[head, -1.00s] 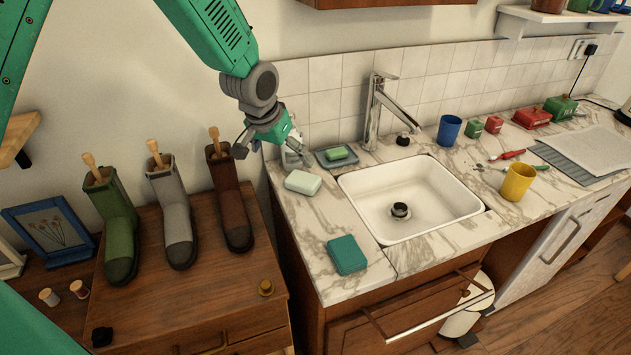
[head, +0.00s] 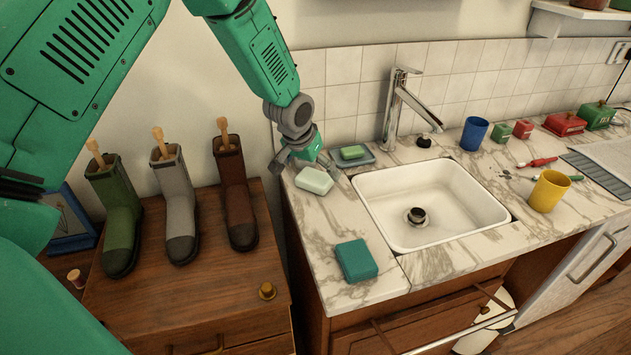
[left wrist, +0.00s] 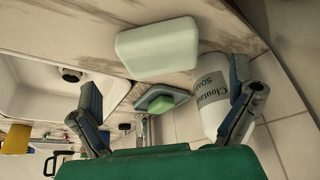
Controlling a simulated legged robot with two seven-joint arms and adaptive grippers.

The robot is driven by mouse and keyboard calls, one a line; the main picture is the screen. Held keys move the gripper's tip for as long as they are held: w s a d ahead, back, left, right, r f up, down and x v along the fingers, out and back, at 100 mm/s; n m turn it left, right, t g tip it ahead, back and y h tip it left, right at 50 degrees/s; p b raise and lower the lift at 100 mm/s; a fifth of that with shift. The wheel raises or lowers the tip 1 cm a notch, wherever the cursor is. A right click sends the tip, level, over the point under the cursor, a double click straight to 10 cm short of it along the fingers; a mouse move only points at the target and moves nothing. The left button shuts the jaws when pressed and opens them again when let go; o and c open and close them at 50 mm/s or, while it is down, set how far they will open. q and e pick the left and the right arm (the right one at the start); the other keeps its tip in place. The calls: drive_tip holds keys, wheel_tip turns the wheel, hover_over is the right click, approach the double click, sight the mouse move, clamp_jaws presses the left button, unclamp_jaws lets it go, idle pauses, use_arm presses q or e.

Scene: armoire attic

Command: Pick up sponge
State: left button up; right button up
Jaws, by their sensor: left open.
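A pale mint, rounded block (head: 314,181) that looks like a sponge lies on the marble counter, left of the sink. It also shows large in the left wrist view (left wrist: 157,50). A darker teal block (head: 356,260), possibly also a sponge, lies at the counter's front edge. My left gripper (head: 305,165) is open and empty, just behind and above the pale block, with its fingers apart. In the left wrist view the gripper (left wrist: 163,95) has the pale block beyond its fingertips, not between them. My right gripper is not in view.
A green soap (head: 352,152) sits in a blue-grey dish (head: 367,160) by the tap (head: 396,105). A white soap bottle (left wrist: 213,108) stands close to one finger in the left wrist view. The white sink (head: 455,200) lies to the right; several boots stand left.

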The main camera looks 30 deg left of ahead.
sight(314, 176)
use_arm(q)
drive_tip(key=x, duration=0.4)
drive_tip(key=shift+s, duration=0.1)
drive_tip(key=shift+w+a+f, duration=0.1)
drive_tip(key=shift+w+f, duration=0.1)
drive_tip(key=shift+f, duration=0.15)
drive_tip(key=shift+s, duration=0.1)
drive_tip(key=shift+c, duration=0.8)
drive_tip(key=c, duration=0.9)
drive_tip(key=shift+c, duration=0.2)
drive_tip(key=shift+r, duration=0.15)
